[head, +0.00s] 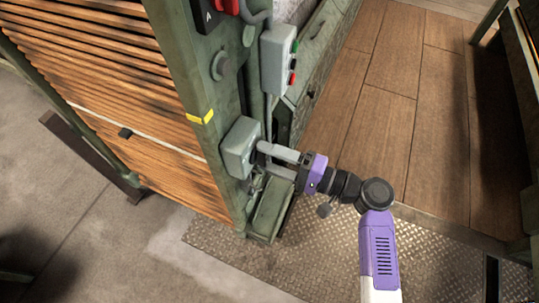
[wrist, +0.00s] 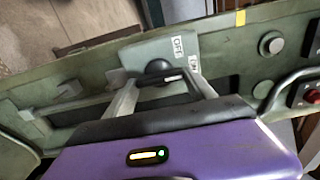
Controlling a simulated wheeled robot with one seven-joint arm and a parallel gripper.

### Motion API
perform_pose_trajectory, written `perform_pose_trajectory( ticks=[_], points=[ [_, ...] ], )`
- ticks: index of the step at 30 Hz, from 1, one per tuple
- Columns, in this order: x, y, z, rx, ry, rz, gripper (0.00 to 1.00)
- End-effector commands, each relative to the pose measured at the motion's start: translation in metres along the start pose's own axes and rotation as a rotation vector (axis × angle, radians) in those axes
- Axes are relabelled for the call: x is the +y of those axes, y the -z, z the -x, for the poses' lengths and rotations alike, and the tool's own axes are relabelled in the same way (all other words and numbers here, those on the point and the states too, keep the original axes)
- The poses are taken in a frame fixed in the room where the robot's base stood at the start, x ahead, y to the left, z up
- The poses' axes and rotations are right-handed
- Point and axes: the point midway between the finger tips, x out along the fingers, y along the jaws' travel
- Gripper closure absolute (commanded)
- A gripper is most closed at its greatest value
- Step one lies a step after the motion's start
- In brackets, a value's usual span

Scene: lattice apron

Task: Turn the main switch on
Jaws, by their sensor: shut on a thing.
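The main switch is a grey box (head: 240,146) on the green machine post, with a black rotary knob (wrist: 158,68) on its face. In the wrist view the box (wrist: 140,53) carries a white label (wrist: 178,45) that seems to read OFF, and a second, partly hidden label (wrist: 193,62). My gripper (head: 265,157) reaches the box from the right in the head view. Its two pale fingers are shut on the knob, one on either side, in the wrist view (wrist: 161,80). The fingers hide part of the knob, and I cannot tell its exact setting.
A grey box (head: 278,60) with green and red buttons is mounted above the switch. A red and black control (head: 222,10) sits higher on the post (head: 205,95). Wooden slats (head: 110,90) lie left. Tread plate (head: 215,240) and plank flooring (head: 400,80) lie right and below.

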Motion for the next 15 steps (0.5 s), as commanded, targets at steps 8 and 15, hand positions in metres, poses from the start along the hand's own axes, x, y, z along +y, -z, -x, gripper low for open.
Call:
perform_pose_trajectory(
  ticks=[8,15],
  points=[
    [0.0015,0.0009,0.0012,0.004,-0.001,-0.007,0.77],
    [0.0009,0.0006,0.0006,0.002,0.0,-0.004,0.15]
  ],
)
